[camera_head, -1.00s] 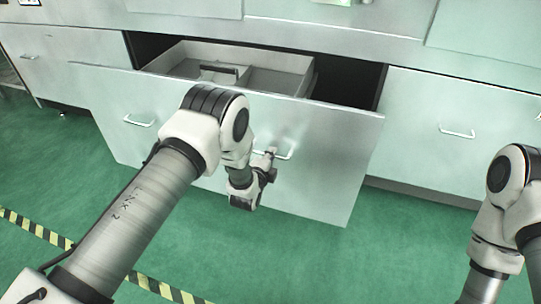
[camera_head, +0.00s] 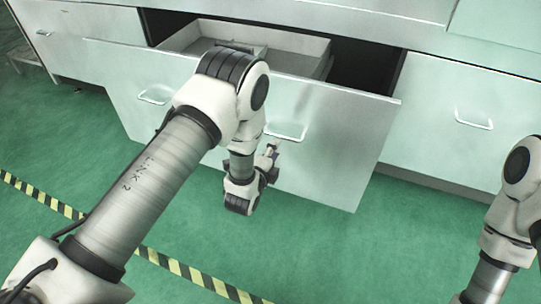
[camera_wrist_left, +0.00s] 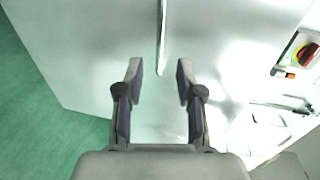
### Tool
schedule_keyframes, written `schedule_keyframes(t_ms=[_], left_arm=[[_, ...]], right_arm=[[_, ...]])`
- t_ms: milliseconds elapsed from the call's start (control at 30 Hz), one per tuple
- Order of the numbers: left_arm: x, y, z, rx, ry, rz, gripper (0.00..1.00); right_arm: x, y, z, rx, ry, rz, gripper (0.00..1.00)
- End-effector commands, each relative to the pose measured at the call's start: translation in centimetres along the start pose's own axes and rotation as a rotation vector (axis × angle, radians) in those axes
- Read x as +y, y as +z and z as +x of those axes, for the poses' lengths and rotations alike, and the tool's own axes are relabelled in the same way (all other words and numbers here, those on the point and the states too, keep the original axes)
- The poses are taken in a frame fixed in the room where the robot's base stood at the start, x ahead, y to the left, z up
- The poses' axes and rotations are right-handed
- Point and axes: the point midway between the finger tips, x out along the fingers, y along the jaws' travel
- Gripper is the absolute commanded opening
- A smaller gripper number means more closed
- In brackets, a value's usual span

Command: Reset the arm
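My left gripper (camera_head: 272,148) hangs in front of the pulled-out drawer (camera_head: 330,150), just below and left of its right handle (camera_head: 287,134). In the left wrist view the left gripper (camera_wrist_left: 160,72) is open, with nothing between its fingertips. The handle (camera_wrist_left: 162,35) shows there as a pale bar past the fingertips, apart from them. My right arm shows at the right edge of the head view, but its gripper is out of the picture.
The drawer holds a grey tray (camera_head: 300,64); small red, yellow and orange items (camera_wrist_left: 290,68) show in the left wrist view. A closed cabinet front (camera_head: 440,120) stands at the right. Green floor (camera_head: 330,240) with a striped line (camera_head: 190,272) is clear in front.

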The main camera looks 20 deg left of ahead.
Motion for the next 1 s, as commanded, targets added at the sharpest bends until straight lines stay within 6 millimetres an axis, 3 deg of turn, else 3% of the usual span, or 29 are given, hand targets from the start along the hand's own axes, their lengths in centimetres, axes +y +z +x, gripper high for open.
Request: schedule_keyframes(t_ms=[100,200,733,867,967,1000], left_arm=[[0.1,-0.1,-2.2,0.001,0.002,0.001,0.37],[0.0,-0.1,-3.1,0.001,0.0,0.001,0.37],[0.5,0.2,-3.4,-0.003,0.007,-0.002,0.37],[4.0,2.5,-5.8,-0.048,0.113,-0.025,0.37],[9.8,4.0,-10.4,-0.106,0.359,-0.195,0.37],[12.2,4.5,-12.9,-0.153,0.475,-0.313,0.37]], right_arm=[[0.0,0.0,0.0,0.0,0.0,0.0,0.4],[0.0,0.0,0.0,0.0,0.0,0.0,0.4],[0.0,0.0,0.0,0.0,0.0,0.0,0.4],[0.0,0.0,0.0,0.0,0.0,0.0,0.4],[0.0,0.0,0.0,0.0,0.0,0.0,0.4],[0.0,0.0,0.0,0.0,0.0,0.0,0.4]])
